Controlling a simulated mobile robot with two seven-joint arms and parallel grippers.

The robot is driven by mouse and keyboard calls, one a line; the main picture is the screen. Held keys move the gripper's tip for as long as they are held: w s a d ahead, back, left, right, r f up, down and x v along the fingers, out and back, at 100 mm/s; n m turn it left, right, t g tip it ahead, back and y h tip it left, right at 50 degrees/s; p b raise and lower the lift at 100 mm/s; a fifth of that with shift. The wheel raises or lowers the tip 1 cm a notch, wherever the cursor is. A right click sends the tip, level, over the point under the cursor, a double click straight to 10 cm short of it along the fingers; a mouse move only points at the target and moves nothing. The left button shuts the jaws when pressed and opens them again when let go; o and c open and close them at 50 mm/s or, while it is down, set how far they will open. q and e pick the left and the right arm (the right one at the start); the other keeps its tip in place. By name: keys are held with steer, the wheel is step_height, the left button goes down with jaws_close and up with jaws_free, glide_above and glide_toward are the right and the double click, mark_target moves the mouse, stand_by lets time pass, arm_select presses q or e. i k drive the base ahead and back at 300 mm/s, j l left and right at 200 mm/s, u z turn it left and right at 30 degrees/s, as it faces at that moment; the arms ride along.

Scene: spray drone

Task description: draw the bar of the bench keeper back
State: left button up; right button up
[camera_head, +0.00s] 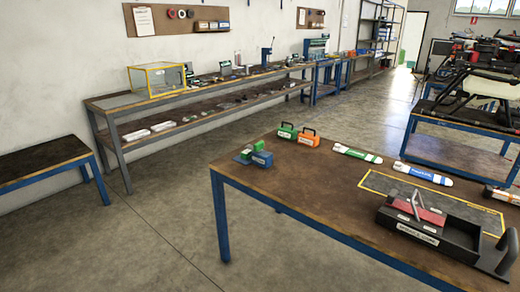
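Neither of my grippers shows in the head view. A black fixture (462,237) with a white label on its front face sits at the near right of the brown bench (300,180). A red piece lies in its left part, and a thin grey bar (415,205) stands tilted over the red. A black handle loop (505,253) is at its right end. A small blue and green block (260,158) sits at the bench's left end. The labels are too small to read, so I cannot tell for certain which item is the bench keeper.
A green box (287,131) and an orange box (309,137), both with handles, stand along the far edge. White-and-green (357,152) and white-and-blue (422,174) pieces lie beyond a yellow-outlined dark mat (385,184). A drone (480,75) stands on a blue-framed table. The bench's left front part is clear.

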mark_target(258, 147)
steer(key=i+j+z, duration=0.25)
steer(key=i+j, duration=0.25)
steer(key=i, duration=0.35)
steer(key=i+j+z, duration=0.25)
steer(key=i+j, duration=0.45)
steer(key=i, duration=0.05)
